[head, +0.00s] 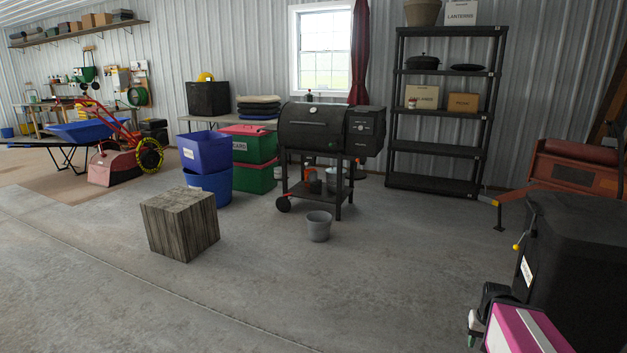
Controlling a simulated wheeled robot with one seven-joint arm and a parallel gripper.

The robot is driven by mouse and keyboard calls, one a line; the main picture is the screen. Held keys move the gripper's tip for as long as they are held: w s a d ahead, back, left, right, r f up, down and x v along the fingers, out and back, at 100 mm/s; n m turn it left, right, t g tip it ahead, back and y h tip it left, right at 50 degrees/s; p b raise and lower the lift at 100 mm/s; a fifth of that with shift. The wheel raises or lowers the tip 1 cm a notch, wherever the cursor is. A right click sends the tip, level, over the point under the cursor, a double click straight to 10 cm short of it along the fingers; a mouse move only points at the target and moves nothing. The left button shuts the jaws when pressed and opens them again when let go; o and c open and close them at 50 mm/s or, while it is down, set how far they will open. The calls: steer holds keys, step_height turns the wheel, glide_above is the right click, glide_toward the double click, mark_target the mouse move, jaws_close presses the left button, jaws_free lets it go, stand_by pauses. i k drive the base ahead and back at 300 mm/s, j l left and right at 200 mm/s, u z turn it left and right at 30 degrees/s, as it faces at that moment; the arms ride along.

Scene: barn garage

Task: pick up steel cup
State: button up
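I cannot make out a steel cup for sure. A plain grey, open-topped, bucket-shaped vessel (318,227) stands upright on the concrete floor, in front of the grill's lower shelf. A paler grey vessel (331,179) shows among dark items on that lower shelf, partly hidden by the grill's leg. A small white jar with a red top (412,103) stands on the black shelf unit. I cannot tell whether any of these is steel. My gripper is not recognisable in the head view.
A wooden block (180,223) sits on the floor at centre left. Blue bins (206,153), green crates (254,147), a black grill (312,125) and a black shelf unit (445,146) line the back. A large dark object (580,260) fills the lower right. The front centre floor is clear.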

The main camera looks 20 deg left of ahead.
mark_target(312, 175)
steer(key=i+j+u, duration=0.6)
steer(key=i+j, duration=0.15)
steer(key=i+j+u, duration=0.45)
steer(key=i+u, duration=0.2)
steer(key=i, duration=0.2)
steer(key=i+u, duration=0.3)
steer(key=i, duration=0.15)
steer(key=i+j+z, duration=0.1)
steer(key=i+z, duration=0.15)
steer(key=i, duration=0.3)
steer(key=i+j+z, duration=0.25)
steer(key=i, duration=0.3)
steer(key=i+j+z, duration=0.2)
steer(key=i, duration=0.3)
steer(key=i+j+z, duration=0.9)
steer(key=j, duration=0.25)
steer(key=i+j+z, duration=0.35)
steer(key=j, duration=0.2)
